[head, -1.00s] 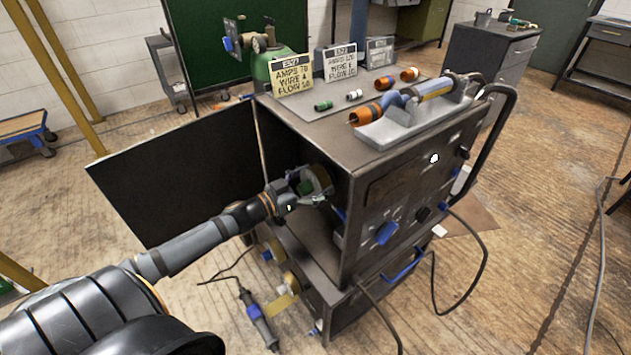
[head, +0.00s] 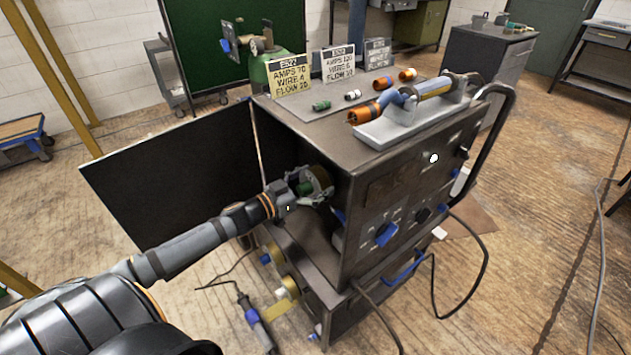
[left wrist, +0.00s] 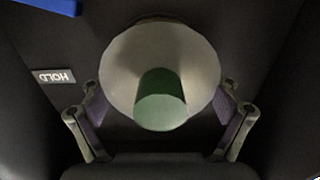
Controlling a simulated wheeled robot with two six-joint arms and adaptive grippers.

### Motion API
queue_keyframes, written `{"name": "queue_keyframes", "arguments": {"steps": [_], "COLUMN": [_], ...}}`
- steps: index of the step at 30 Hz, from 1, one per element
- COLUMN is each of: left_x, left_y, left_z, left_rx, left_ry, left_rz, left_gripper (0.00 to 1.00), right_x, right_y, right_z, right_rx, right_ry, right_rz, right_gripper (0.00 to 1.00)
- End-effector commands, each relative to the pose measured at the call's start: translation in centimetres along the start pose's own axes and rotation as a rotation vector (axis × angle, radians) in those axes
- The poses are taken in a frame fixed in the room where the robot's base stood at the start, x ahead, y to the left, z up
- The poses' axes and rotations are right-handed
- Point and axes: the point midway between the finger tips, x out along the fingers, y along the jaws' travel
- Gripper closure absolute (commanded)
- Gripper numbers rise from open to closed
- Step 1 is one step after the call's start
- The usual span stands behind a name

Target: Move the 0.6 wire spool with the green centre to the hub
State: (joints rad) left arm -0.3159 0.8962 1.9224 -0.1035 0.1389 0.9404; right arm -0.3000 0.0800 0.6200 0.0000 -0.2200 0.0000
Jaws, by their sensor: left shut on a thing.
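The wire spool with the green centre (left wrist: 165,55) fills the middle of the left wrist view, a pale disc with a green cylinder standing out toward the camera. In the head view its green centre (head: 305,188) shows inside the open side of the dark machine cabinet (head: 300,125). My left gripper (head: 318,187) reaches into the cabinet and is shut on the spool, with a finger on each side of it in the left wrist view (left wrist: 165,108). I cannot tell the hub from the parts hidden behind the spool. My right gripper is not in view.
The open cabinet door (head: 170,185) stands out to the left, behind my arm. Other spools (head: 287,287) sit low on the cabinet's side. A torch (head: 425,93) rests on top.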

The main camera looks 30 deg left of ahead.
Motion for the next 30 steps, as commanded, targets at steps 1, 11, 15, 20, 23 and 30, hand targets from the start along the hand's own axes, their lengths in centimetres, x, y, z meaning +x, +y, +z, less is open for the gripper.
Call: {"name": "queue_keyframes", "arguments": {"steps": [1, 11, 15, 20, 23, 30], "left_x": [0.06, 0.15, 0.2, 0.26, 0.29, 0.37], "left_y": [0.11, 0.09, 0.08, 0.08, 0.08, 0.08], "left_z": [-0.24, -0.2, -0.2, -0.22, -0.22, -0.23], "left_rx": [0.001, 0.001, 0.001, 0.001, 0.001, 0.001], "left_ry": [0.004, 0.005, 0.005, 0.005, 0.005, 0.005], "left_rz": [0.003, 0.003, 0.003, 0.004, 0.004, 0.004], "left_gripper": [0.66, 0.66, 0.66, 0.66, 0.66, 0.66], "right_x": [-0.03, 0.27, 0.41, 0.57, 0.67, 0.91], "right_y": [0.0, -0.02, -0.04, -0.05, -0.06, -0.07], "right_z": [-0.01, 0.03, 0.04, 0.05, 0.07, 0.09], "right_rx": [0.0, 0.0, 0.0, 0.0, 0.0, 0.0], "right_ry": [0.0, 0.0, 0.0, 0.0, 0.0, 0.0], "right_rz": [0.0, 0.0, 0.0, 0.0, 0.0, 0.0], "right_gripper": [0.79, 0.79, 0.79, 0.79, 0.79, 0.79]}}
